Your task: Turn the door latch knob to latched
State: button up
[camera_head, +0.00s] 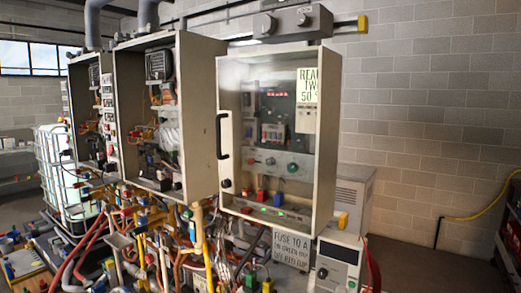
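The right-hand cabinet (328,140) has a pale frame and a see-through front. A black bar handle (221,136) stands upright on the left side of that front. Below it is a small round dark knob (226,183), which looks like the door latch knob. It is too small to tell which way it is turned. Whether the door sits fully closed against the cabinet is also hard to tell. My gripper is not in view.
Two open-fronted cabinets (200,110) stand to the left, the nearer one close to the knob's side. Pipes, hoses and valves (160,240) crowd below. A white box with a display (338,260) stands at lower right. Floor (430,270) shows clear further right.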

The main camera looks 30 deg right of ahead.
aim_at(226, 183)
jog(key=k, duration=0.65)
jog(key=u, duration=0.65)
jog(key=i, duration=1.35)
jog(key=z, duration=0.4)
